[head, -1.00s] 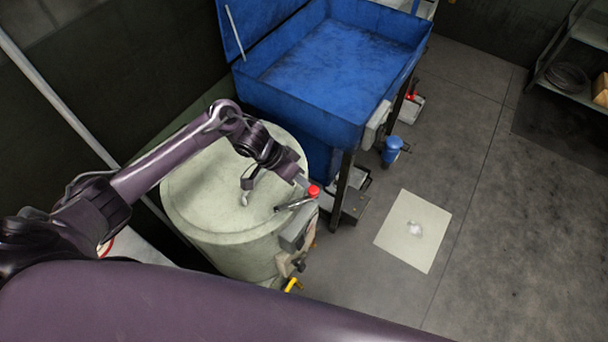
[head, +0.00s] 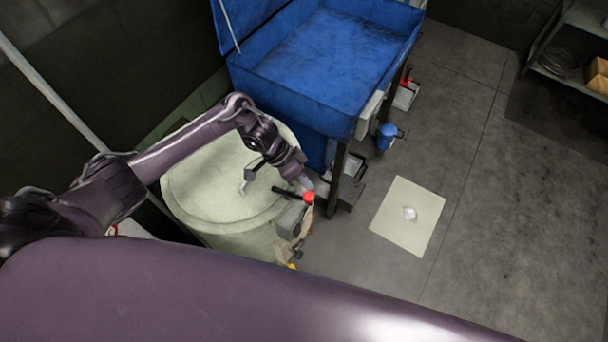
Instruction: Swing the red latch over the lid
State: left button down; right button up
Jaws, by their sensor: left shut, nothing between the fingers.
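The latch is a dark lever (head: 287,192) with a red knob (head: 309,197) at its right end. It lies at the right edge of a pale, round drum lid (head: 195,190), with the knob just past the rim. My left gripper (head: 304,183) reaches across the lid and points down right. It is shut and empty, just behind the red knob. I cannot tell whether it touches the latch. Part of the lid is hidden under my left arm. My right gripper is not in view.
A blue parts-washer tub (head: 330,50) on dark legs stands close behind the drum. A grey block and a yellow piece (head: 291,266) are on the drum's right side. A pale sheet (head: 405,225) lies on the floor at right, with open floor beyond.

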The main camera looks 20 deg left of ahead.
pick_arm(q)
jog(key=shift+s+d, duration=0.1)
jog(key=shift+s, duration=0.15)
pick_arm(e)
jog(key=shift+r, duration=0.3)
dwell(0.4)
